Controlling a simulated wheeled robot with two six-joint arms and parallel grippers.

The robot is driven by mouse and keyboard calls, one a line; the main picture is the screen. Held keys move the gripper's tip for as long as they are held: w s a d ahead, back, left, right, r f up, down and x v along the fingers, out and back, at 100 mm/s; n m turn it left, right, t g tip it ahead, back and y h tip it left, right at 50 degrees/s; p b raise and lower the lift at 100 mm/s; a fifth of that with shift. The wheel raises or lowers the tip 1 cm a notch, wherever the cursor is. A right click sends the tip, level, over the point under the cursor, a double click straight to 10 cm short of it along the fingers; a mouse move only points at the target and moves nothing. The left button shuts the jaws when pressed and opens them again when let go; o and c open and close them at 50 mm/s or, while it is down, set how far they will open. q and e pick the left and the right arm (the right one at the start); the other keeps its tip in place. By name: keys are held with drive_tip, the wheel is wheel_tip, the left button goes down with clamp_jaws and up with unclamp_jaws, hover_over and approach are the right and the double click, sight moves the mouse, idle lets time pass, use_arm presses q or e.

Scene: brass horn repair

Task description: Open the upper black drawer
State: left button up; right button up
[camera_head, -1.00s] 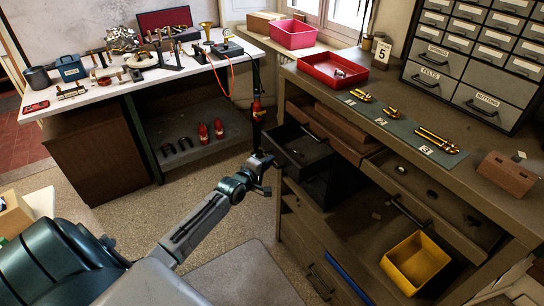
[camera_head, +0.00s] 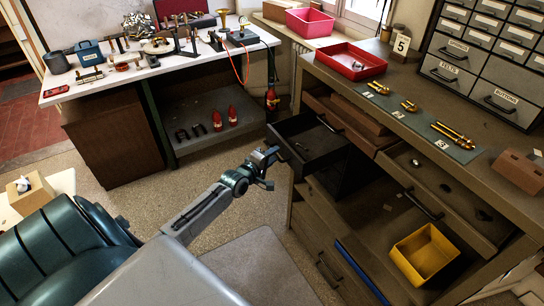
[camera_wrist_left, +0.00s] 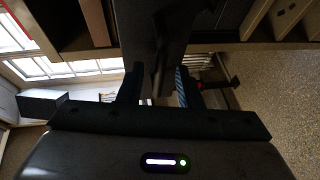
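The upper black drawer (camera_head: 308,146) hangs out of the left end of the workbench, clearly pulled open, with a few small dark items inside. My left gripper (camera_head: 266,166) is at its front face, where the handle is. In the left wrist view the two fingers (camera_wrist_left: 160,88) stand close together on either side of a dark handle piece, with the drawer's dark front (camera_wrist_left: 152,25) above. They look shut on the handle, though the contact is hard to see in the dark. My right gripper is not in view.
Below the black drawer is a dark compartment. A wide bench drawer (camera_head: 440,194) stands open to the right, with a yellow bin (camera_head: 424,254) beneath it. A red tray (camera_head: 346,62) sits on the bench top. The floor (camera_head: 130,215) left of the drawer is clear.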

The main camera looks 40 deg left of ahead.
use_arm(q)
drive_tip(key=s+r+p, duration=0.2)
drive_tip(key=s+p, duration=0.7)
drive_tip(key=s, duration=0.1)
drive_tip(key=shift+s, duration=0.3)
idle(0.5)
